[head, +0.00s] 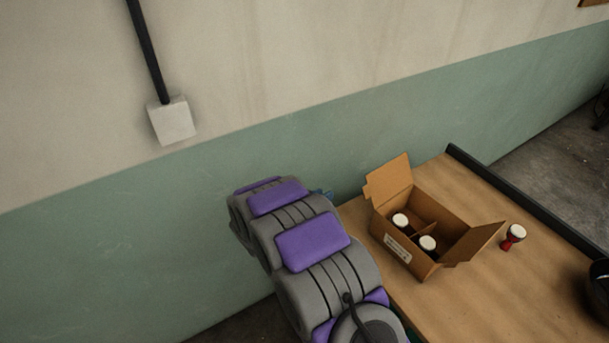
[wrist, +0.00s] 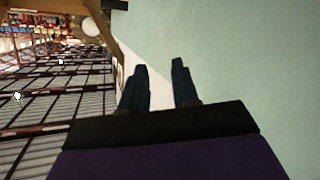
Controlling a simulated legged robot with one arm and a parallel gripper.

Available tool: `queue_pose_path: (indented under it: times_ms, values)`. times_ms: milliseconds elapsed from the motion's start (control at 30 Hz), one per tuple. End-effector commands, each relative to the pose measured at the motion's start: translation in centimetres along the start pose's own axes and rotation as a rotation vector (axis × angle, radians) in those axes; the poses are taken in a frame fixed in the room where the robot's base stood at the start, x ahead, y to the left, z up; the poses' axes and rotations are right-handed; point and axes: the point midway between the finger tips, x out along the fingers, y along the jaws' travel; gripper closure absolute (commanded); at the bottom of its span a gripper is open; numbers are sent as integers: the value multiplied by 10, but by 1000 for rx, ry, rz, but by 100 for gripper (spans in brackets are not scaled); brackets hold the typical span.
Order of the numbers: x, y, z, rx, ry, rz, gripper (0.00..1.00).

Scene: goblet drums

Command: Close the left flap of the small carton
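The small carton (head: 398,258) stands on the wooden table in the head view, with a white label on its front wall. Its left flap (head: 388,184) stands up and open. Its right flap (head: 474,244) is also open, tilted outward. Two goblet drums with white heads, one (head: 400,221) behind the other (head: 428,243), sit inside, with a divider between them. My gripper (wrist: 160,82) shows in the wrist view with its two dark fingers apart and nothing between them. In the head view my arm hides most of it, left of the carton.
A dark bowl-like object (head: 598,290) is at the right edge. A dark raised rim (head: 520,197) runs along the table's far side. A green-and-cream wall (head: 150,240) stands behind.

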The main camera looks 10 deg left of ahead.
Motion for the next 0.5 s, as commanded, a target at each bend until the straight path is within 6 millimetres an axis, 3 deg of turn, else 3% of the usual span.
queue_pose_path:
  times_ms: [500]
  values:
    - [-12, -20, -51, 135, -145, -319, 70]
